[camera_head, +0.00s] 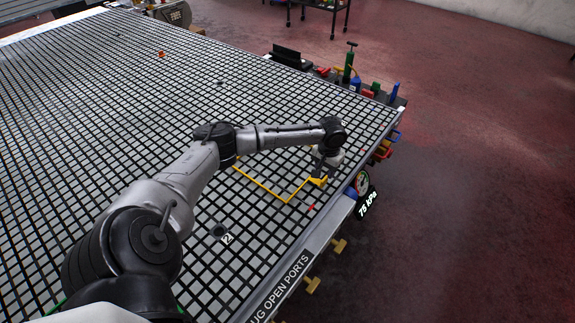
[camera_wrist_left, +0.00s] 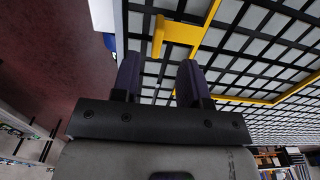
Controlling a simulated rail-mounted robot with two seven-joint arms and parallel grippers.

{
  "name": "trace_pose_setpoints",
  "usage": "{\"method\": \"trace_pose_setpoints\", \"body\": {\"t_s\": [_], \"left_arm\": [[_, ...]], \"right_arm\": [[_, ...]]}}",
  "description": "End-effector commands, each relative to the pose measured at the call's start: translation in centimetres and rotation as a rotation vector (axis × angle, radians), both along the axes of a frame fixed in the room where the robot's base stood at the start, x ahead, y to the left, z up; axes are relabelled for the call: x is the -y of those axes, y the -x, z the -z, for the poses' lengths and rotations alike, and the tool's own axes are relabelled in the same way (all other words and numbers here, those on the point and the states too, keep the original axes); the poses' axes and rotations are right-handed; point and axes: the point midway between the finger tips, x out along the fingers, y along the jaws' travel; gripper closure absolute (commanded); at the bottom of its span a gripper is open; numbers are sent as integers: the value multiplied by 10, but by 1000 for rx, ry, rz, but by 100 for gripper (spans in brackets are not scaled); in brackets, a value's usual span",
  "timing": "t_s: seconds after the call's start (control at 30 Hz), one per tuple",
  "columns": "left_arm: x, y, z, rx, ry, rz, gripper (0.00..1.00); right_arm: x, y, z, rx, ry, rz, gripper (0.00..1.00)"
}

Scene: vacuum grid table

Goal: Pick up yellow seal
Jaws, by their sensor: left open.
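The yellow seal (camera_head: 287,202) is a thin yellow outline lying on the black grid table (camera_head: 110,95), near its right edge. A wider yellow tab with a raised handle sits at its corner; in the left wrist view the seal's tab (camera_wrist_left: 180,32) shows just beyond the fingertips. My left gripper (camera_head: 319,174) is over the tab end of the seal, and my arm hides part of the outline. In the left wrist view the two dark fingers of my left gripper (camera_wrist_left: 160,75) are apart with nothing between them. My right gripper is not in view.
A pressure gauge (camera_head: 362,183) reading 75 kPa hangs on the table's right edge. Yellow plugs (camera_head: 312,285) stick out along the front edge. A tool ledge with a green pump (camera_head: 348,65) is at the far right edge. An orange piece (camera_head: 162,54) lies far off on the grid.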

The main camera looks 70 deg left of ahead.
Motion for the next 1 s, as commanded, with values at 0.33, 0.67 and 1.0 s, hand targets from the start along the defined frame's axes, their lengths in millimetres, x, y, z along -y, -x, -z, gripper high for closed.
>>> {"method": "trace_pose_setpoints", "body": {"t_s": [0.33,0.67,1.0], "left_arm": [[3,0,27,-2,0,1,60],[4,-1,53,0,0,2,60],[3,0,52,-1,-1,2,81]], "right_arm": [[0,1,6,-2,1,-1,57],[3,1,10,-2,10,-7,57],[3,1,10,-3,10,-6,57]]}}
